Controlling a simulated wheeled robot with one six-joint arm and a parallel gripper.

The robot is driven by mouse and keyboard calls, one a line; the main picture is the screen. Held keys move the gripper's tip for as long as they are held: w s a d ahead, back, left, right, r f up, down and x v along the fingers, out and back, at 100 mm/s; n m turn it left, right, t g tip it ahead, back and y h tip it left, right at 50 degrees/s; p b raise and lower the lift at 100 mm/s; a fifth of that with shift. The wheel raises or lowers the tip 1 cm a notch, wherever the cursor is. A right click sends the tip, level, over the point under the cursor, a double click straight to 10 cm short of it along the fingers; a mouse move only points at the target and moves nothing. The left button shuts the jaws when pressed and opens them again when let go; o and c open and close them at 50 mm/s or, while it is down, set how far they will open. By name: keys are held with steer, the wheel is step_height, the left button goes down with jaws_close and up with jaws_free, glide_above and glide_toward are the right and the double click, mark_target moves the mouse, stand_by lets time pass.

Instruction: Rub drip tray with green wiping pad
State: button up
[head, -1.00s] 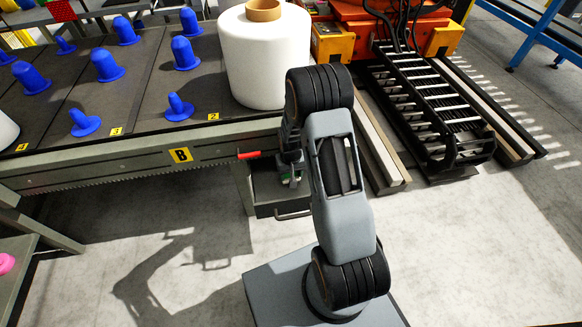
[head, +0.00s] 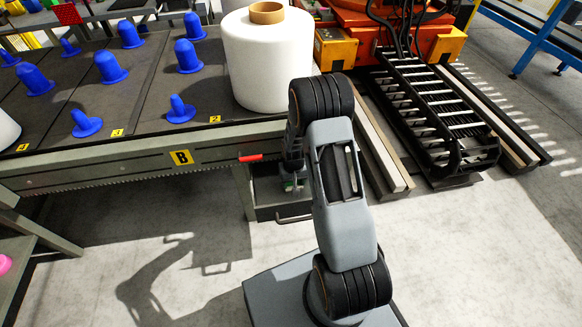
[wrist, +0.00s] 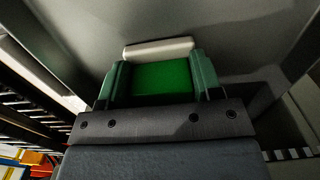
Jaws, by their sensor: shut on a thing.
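The green wiping pad (wrist: 160,78) sits between the green fingers of my gripper (wrist: 159,66) in the wrist view. A pale strip (wrist: 158,48) shows along its far edge. My gripper is shut on the pad. In the head view my gripper (head: 291,186) is small and partly hidden by my arm, low over the drip tray. The drip tray (head: 282,212) is a dark grey open box with a front handle, below the table's right corner. Its grey inside surface (wrist: 235,50) fills much of the wrist view. I cannot tell whether the pad touches it.
The table (head: 110,165) with blue pegs (head: 110,68) is above and left of the tray. A large white bobbin (head: 266,65) stands at its right end. A red handle (head: 251,158) juts out beside the tray. A black slatted rack (head: 440,110) lies right. The floor in front is clear.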

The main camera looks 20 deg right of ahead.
steer(key=shift+a+r+p, duration=0.15)
steer(key=shift+r+p, duration=0.15)
steer(key=shift+p, duration=0.1)
step_height(320, 180, up, 2)
steer(key=shift+w+r+p, duration=0.1)
steer(key=shift+p, duration=0.2)
steer(key=shift+r+p, duration=2.15)
steer(key=shift+r, duration=0.55)
